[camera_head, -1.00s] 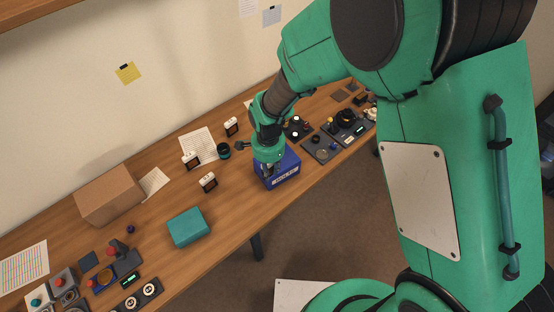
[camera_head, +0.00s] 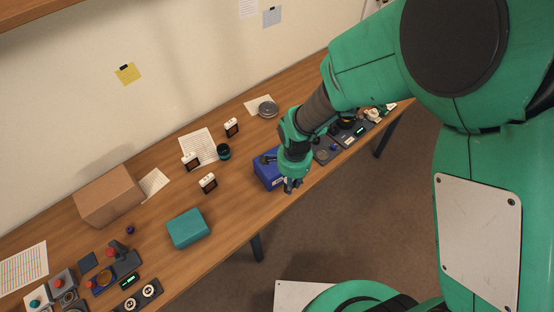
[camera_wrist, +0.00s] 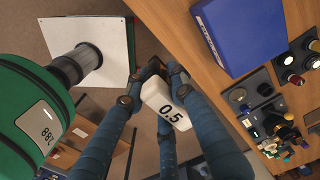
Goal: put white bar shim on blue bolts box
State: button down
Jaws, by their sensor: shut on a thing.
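The white bar shim (camera_wrist: 166,106), marked 0.5, is in my gripper (camera_wrist: 150,86) in the wrist view. The jaws are shut on it, and its lower end sticks out between the fingers. In the head view my gripper (camera_head: 291,186) hangs at the right front of the blue bolts box (camera_head: 266,176), near the table's front edge. The shim cannot be made out there. My gripper hides the box's right part and some of its label. The blue box (camera_wrist: 240,32) also shows in the wrist view, to the right of the shim and apart from it, with a bare blue face.
A teal box (camera_head: 188,228) and a cardboard box (camera_head: 109,196) stand to the left. Several small white-topped black stands, one of them (camera_head: 208,183) left of the blue box, are on the table. Dark trays with parts (camera_head: 345,133) lie to the right.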

jog(key=w+a, duration=0.2)
jog(key=w, duration=0.3)
jog(key=w+a+f, duration=0.1)
jog(key=w+a, duration=0.1)
jog(key=w, duration=0.3)
jog(key=w+a, duration=0.2)
jog(key=w, duration=0.2)
jog(key=shift+w+a+f, duration=0.1)
jog(key=shift+w+f, duration=0.15)
jog(key=shift+w, duration=0.15)
jog(key=shift+f+b, duration=0.35)
jog(key=shift+f, duration=1.4)
jog(key=shift+f, duration=0.1)
jog(key=c, duration=1.9)
grip_release()
jog(key=o, duration=0.4)
jog(key=shift+o, duration=0.2)
notch_tip(320, 180, up, 12)
jog(key=shift+p, duration=0.4)
